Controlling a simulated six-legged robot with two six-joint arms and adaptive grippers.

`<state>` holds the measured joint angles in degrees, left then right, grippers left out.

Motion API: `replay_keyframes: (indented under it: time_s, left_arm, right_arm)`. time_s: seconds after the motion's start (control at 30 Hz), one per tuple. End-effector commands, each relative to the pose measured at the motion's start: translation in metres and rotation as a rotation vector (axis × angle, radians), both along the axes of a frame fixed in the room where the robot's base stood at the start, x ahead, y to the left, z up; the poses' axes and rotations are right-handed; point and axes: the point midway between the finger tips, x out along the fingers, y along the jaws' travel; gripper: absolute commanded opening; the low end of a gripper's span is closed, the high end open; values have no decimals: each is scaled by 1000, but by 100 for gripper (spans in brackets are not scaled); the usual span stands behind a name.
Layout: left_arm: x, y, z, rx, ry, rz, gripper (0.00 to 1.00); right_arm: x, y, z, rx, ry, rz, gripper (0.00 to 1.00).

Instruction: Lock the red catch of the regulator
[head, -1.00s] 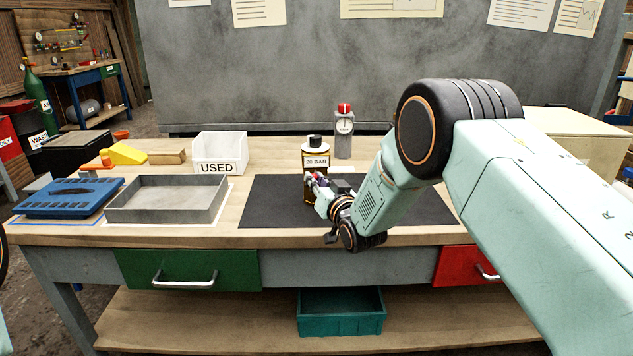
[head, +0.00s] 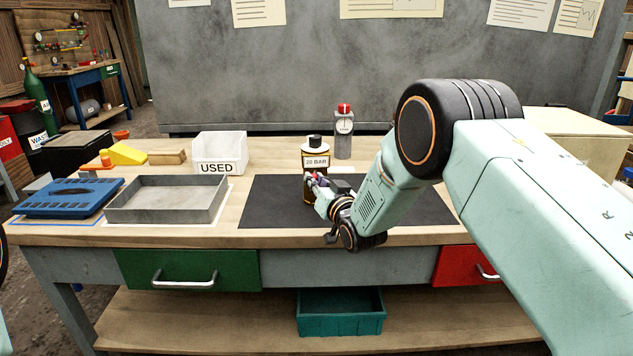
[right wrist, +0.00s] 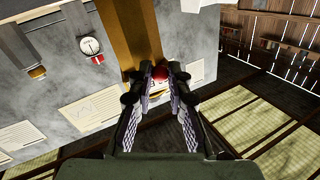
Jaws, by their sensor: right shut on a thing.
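The regulator (head: 316,161) is a brown, upright body with a black knob on top and a "20 BAR" label. It stands on the dark mat (head: 272,205). My right gripper (head: 311,182) is at its lower front, coming in from the right. In the right wrist view, the brown regulator body (right wrist: 135,35) rises beyond the fingers. The red catch (right wrist: 160,73) shows between the fingertips of my right gripper (right wrist: 160,82), which are shut on it. The catch's exact position on the body is partly hidden by the fingers. My left gripper is not in view.
A white "USED" bin (head: 217,151), a grey tray (head: 162,212) and a blue case (head: 66,199) are on the left of the bench. The mat left of the regulator is clear.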

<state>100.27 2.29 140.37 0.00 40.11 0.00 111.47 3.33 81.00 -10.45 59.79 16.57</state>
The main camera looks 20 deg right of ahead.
Motion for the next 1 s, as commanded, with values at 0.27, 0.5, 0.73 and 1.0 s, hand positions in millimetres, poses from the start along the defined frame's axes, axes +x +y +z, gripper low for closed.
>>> replay_keyframes:
  time_s: [0.27,0.5,0.73,1.0]
  left_arm:
    - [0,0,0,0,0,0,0]
    - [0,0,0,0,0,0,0]
    - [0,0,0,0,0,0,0]
    - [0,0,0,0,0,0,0]
  right_arm:
    - [0,0,0,0,1,1,24]
    - [0,0,0,0,1,1,44]
    - [0,0,0,0,0,0,47]
    - [-12,-2,-1,0,2,-1,47]
